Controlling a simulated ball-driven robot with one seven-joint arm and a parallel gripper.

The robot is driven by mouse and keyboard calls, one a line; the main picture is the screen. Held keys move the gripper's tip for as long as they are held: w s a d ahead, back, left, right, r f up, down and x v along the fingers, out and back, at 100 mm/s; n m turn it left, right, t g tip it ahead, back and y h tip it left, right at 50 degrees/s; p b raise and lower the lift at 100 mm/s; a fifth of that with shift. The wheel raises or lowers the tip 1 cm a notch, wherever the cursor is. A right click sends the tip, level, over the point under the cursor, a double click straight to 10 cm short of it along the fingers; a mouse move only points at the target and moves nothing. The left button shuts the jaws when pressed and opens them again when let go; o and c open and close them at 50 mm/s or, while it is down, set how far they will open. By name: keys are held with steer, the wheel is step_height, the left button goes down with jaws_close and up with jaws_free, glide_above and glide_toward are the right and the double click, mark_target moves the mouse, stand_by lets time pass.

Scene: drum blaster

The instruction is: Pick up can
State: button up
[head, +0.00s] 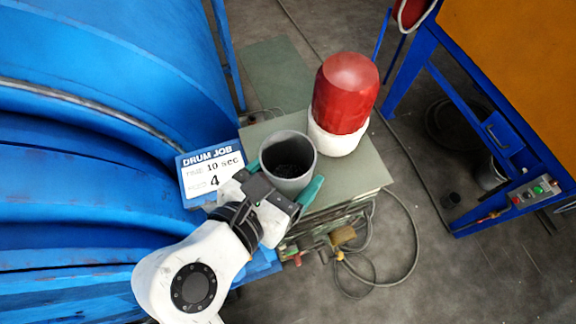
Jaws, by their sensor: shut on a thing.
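The can (276,147) is a grey, open-topped cylinder with a dark inside, standing roughly upright in the head view. My gripper (287,179) reaches it from the lower left. Its two green-tipped fingers lie on either side of the can, and the gripper is shut on it. The can is over the left part of a grey-green table top (355,183). Its base is hidden by my gripper, so I cannot tell whether it touches the table.
A red and white container (345,92) stands on the table right of the can. A "DRUM JOB" sign (211,172) is close on the left, before a large blue drum (100,75). Cables (413,235) hang at the table's right. A blue frame (440,140) stands further right.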

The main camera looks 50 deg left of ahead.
steer(key=shift+c, duration=0.7)
steer(key=shift+r, duration=0.15)
